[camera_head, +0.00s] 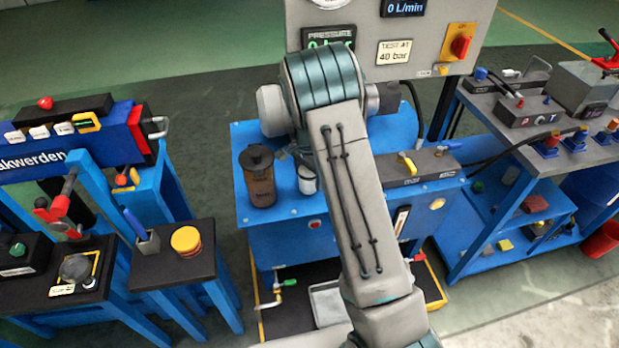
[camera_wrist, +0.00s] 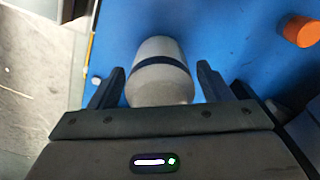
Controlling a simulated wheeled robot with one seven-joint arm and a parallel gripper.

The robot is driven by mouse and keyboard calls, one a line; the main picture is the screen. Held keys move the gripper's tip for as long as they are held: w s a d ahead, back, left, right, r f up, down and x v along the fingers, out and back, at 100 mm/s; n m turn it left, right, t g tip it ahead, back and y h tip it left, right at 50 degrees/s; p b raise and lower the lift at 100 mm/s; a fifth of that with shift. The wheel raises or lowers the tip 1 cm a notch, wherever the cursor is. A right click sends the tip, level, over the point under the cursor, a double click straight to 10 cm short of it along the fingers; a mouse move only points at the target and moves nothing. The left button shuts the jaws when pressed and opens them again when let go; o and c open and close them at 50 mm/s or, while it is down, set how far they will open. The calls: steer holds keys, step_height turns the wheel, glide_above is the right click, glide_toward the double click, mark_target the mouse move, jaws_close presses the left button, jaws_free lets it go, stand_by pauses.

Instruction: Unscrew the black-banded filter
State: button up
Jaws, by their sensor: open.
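The black-banded filter (camera_wrist: 160,52) is a pale grey cylinder with a dark band around it. In the wrist view it lies between the two dark fingers of my gripper (camera_wrist: 159,84), with a visible gap on each side. My gripper is open, and its palm hides the filter's near end. In the head view a small pale cylinder (camera_head: 307,181), which looks like the same filter, shows just left of my arm on the blue bench. My arm hides most of my gripper there.
A brown canister with a black lid (camera_head: 260,180) stands left of the filter on the blue bench (camera_head: 285,212). An orange round part (camera_wrist: 302,31) shows at the right in the wrist view. A grey block with a yellow lever (camera_head: 415,167) lies right of my arm. A gauge panel (camera_head: 420,45) rises behind.

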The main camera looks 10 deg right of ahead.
steer(key=c, duration=1)
steer(key=shift+c, duration=0.5)
steer(key=shift+r, duration=0.15)
steer(key=n, duration=0.2)
steer(key=shift+n+b, duration=0.3)
steer(key=shift+b, duration=0.1)
steer(key=shift+n, duration=1.3)
